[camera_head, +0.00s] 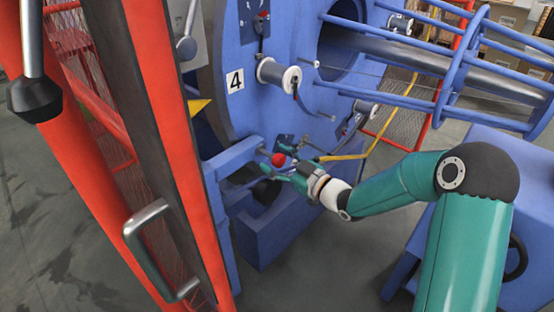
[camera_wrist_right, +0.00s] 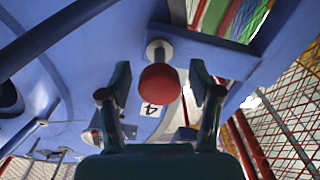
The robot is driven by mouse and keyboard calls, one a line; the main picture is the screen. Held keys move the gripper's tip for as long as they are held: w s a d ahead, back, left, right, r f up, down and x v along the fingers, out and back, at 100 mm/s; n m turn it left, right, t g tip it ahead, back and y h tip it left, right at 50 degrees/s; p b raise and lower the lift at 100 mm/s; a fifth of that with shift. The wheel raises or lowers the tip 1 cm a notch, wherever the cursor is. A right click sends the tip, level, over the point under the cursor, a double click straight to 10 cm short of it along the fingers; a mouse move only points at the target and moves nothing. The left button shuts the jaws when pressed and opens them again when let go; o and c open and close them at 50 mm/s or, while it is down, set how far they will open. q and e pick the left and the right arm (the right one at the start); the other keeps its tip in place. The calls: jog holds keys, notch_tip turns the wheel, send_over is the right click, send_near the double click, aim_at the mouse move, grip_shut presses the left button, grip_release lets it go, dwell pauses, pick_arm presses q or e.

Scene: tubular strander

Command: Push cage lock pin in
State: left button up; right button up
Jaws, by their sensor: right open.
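The cage lock pin shows as a red ball knob (camera_head: 278,160) on a short metal stem, low on the blue machine frame below the number 4 plate. In the right wrist view the red knob (camera_wrist_right: 159,84) is in the middle, with its stem and pale collar (camera_wrist_right: 159,50) behind it at the blue surface. My right gripper (camera_head: 284,165) is open, with one green finger on either side of the knob. In the wrist view gaps show between the knob and both fingers. How deep the stem sits is hard to tell. My left gripper is not in view.
A blue disc with white spools (camera_head: 278,74) and a number 4 plate (camera_head: 235,81) stands above the pin. A blue tubular cage (camera_head: 460,70) extends right. A red guard door (camera_head: 165,120) with a metal handle (camera_head: 147,245) fills the left. A yellow bar (camera_head: 345,157) lies right of the gripper.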

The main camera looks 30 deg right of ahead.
grip_shut()
dwell(0.4)
